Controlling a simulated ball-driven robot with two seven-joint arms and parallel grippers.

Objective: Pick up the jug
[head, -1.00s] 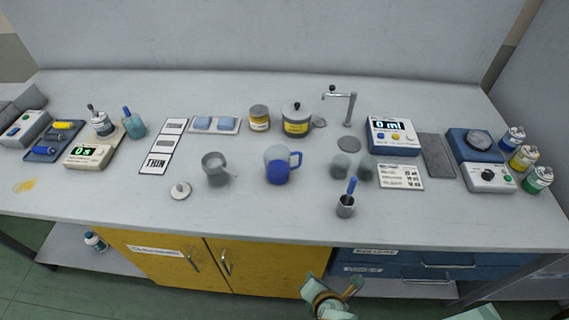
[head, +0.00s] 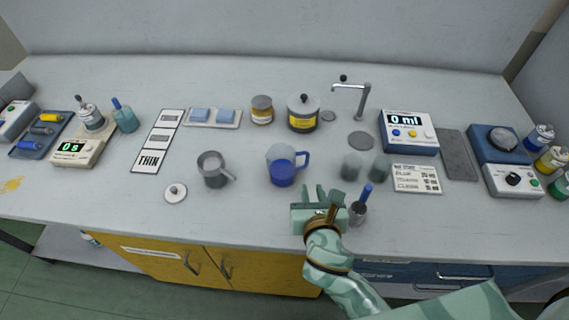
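The jug (head: 283,170) stands upright near the middle of the bench. It is clear with blue in its lower part, and its handle points right. My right gripper (head: 323,190) is just in front of the jug and a little to its right, with its fingers apart and nothing visible between them. It appears apart from the jug. My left gripper is not in view.
A grey cup with a brush (head: 357,210) stands close to the right of my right gripper. Two small cups (head: 350,167) stand right of the jug. A grey metal pot (head: 211,170) stands left of it. A tap (head: 364,100) rises behind.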

